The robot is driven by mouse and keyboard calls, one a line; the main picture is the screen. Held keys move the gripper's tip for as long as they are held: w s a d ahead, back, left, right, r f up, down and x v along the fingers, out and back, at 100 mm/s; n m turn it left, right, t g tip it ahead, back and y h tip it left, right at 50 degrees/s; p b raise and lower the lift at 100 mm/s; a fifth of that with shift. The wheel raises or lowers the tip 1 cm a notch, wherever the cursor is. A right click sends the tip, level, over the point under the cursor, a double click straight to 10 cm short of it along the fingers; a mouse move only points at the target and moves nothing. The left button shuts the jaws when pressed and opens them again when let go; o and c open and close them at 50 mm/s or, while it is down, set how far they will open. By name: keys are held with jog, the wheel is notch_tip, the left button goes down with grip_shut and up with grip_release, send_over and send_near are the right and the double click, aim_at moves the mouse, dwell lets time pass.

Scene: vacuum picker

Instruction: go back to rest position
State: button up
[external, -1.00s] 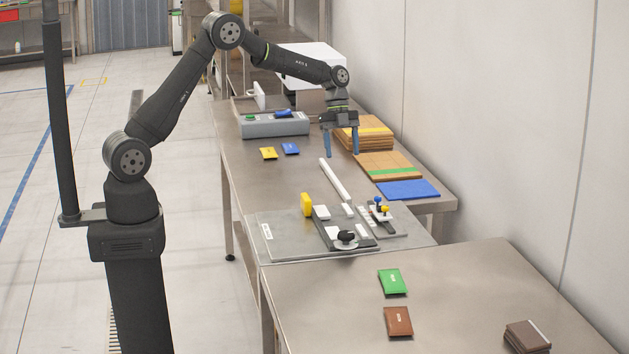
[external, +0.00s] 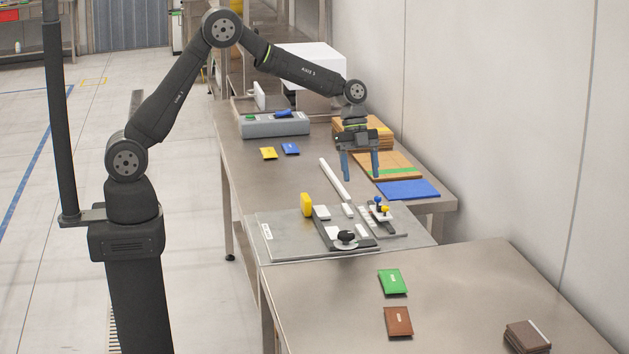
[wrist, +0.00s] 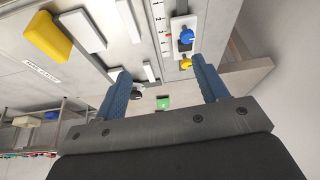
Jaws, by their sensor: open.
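My gripper (external: 360,177) is open and empty in the external view. Its two blue fingers point down over the far table, in front of the cardboard stack and near the flat cardboard with a green stripe. In the wrist view my gripper (wrist: 160,85) shows its two blue fingers spread apart with nothing between them. The arm is stretched out to the right from its raised elbow.
A fixture plate (external: 285,241) with a yellow block (external: 306,205) and small knobs stands nearer the camera. A blue sheet (external: 408,190), flat cardboard (external: 400,168) and a cardboard stack (external: 350,138) lie by the wall. Green (external: 392,282) and brown (external: 398,321) packets lie on the near table.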

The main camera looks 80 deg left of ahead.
jog(key=shift+s+d, duration=0.25)
jog(key=shift+d, duration=1)
